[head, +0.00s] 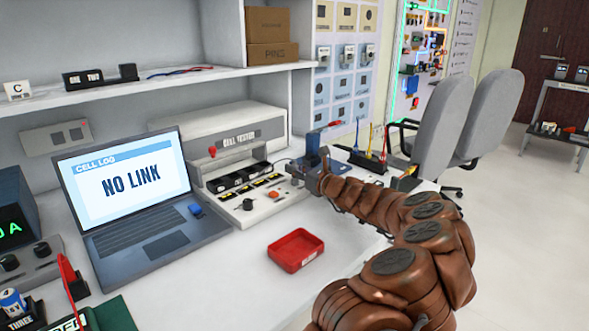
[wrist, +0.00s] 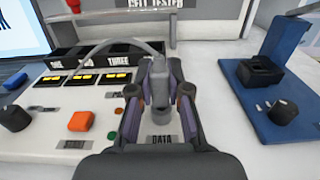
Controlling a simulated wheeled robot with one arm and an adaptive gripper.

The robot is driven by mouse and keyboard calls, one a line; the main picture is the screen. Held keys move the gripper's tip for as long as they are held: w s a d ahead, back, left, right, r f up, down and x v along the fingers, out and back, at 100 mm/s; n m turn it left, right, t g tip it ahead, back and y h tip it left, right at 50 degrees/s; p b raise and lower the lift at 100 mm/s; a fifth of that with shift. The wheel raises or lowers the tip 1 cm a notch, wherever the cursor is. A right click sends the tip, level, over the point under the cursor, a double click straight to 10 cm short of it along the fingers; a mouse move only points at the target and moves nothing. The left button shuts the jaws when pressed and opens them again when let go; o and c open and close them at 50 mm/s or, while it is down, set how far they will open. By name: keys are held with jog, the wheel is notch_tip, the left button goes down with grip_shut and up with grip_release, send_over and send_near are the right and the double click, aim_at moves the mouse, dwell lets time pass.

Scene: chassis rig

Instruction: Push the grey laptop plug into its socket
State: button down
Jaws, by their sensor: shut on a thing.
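My gripper (wrist: 160,90) is shut on the grey plug (wrist: 158,85), which stands roughly upright between the fingers. A grey cable (wrist: 105,45) arcs from the plug to the left over the cell tester (wrist: 60,118). A DATA label (wrist: 161,139) shows on the tester's front panel just below the fingers. The socket is hidden, and I cannot tell whether the plug touches it. In the head view, my gripper (head: 303,174) is at the right end of the tester (head: 240,165), and the plug is hard to make out. The laptop (head: 140,195) reads NO LINK.
A blue stand with a black holder (wrist: 260,75) and a black knob (wrist: 283,112) are right of my gripper. An orange button (wrist: 83,121) lies to the left. A red tray (head: 295,250) sits in front on the white bench, with free room around it.

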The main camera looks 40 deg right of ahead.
jog(key=shift+f, duration=0.3)
jog(key=c, duration=1)
grip_release()
jog(key=shift+c, duration=0.2)
jog(key=shift+s, duration=0.1)
jog(key=shift+s+a, duration=0.1)
jog(key=shift+s, duration=5.85)
